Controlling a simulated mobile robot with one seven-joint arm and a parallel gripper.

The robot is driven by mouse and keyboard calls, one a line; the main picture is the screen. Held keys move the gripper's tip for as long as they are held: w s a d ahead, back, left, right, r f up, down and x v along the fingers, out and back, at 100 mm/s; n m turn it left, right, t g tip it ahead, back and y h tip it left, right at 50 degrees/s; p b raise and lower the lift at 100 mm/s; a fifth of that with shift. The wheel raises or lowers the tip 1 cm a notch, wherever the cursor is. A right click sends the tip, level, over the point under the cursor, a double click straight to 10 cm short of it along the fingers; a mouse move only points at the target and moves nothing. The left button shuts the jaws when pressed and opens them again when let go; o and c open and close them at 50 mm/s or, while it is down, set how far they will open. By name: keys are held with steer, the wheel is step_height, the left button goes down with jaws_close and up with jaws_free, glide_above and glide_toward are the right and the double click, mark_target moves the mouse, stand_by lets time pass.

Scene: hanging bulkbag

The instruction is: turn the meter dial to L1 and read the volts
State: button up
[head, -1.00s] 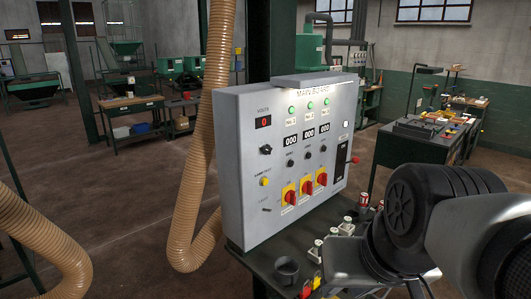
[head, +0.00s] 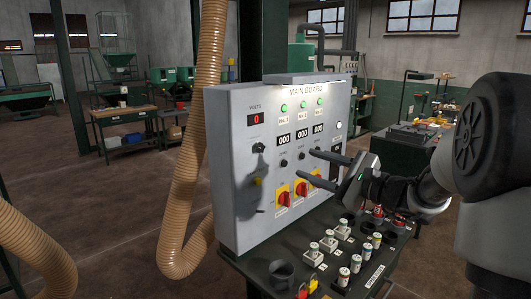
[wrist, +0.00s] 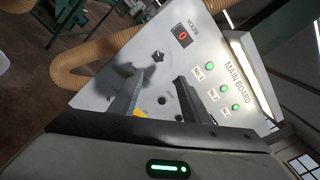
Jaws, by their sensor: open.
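The grey main board (head: 232,190) stands upright at the middle of the head view. Its volts display (head: 256,119) is a small black window showing a red 0; it also shows 0 in the wrist view (wrist: 182,35). The meter dial (head: 258,147) is a small black knob below the display, also visible in the wrist view (wrist: 157,56). Its position labels are too small to read. My gripper (head: 306,165) is open and empty, in front of the board and right of the dial, pointing left. In the wrist view the dial lies beyond the fingertips (wrist: 160,77), apart from them.
Red-and-yellow switches (head: 283,195) and three counters sit on the board near my fingers. A shelf below holds several fuses (head: 344,276), black cups and padlocks. A tan hose (head: 190,180) hangs left of the board. Open floor lies farther left.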

mark_target(262, 148)
steer(key=p+x, duration=0.2)
steer(key=x, duration=1.4)
steer(key=shift+w+a, duration=0.15)
steer(key=shift+a, duration=0.2)
steer(key=shift+c, duration=0.3)
steer(key=c, duration=1)
